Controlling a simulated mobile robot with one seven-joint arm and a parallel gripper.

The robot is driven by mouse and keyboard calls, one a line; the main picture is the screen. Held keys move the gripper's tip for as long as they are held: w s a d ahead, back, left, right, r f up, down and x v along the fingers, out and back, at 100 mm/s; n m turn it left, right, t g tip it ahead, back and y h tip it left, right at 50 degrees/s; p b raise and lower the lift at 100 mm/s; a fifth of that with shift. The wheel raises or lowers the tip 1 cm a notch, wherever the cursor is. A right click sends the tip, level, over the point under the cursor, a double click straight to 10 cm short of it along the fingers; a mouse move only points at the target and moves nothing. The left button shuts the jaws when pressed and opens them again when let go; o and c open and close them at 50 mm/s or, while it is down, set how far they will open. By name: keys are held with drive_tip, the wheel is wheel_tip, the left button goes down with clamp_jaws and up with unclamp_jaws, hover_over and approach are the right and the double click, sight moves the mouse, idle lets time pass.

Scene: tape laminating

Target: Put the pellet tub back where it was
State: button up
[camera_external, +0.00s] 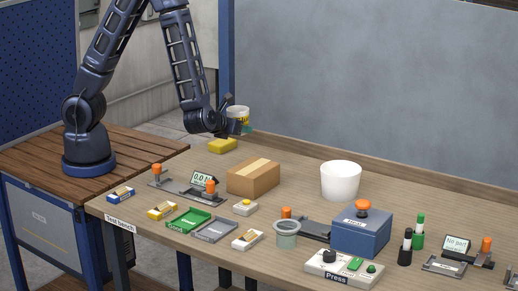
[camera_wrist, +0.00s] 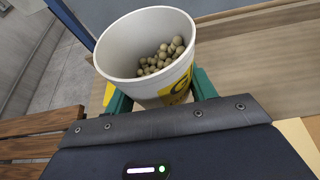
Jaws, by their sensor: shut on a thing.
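The pellet tub (camera_external: 239,113) is a small white tub with a yellow label. In the wrist view the tub (camera_wrist: 128,68) is open at the top, with several tan pellets inside, and leans a little. My gripper (camera_external: 240,127) is shut on the tub and holds it above the back left part of the bench. Its green fingers (camera_wrist: 162,100) show on both sides of the tub in the wrist view. The tub's underside is hidden.
A yellow block (camera_external: 222,146) lies on the bench below the tub. A cardboard box (camera_external: 253,177) and a white bin (camera_external: 340,181) stand to the right. Trays, a blue box (camera_external: 361,232) and a press control box (camera_external: 344,268) crowd the front. A grey panel (camera_external: 370,80) rises behind.

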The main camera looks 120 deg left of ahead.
drive_tip(key=shift+f, duration=5.4)
drive_tip(key=shift+f, duration=0.2)
drive_tip(key=o, duration=1)
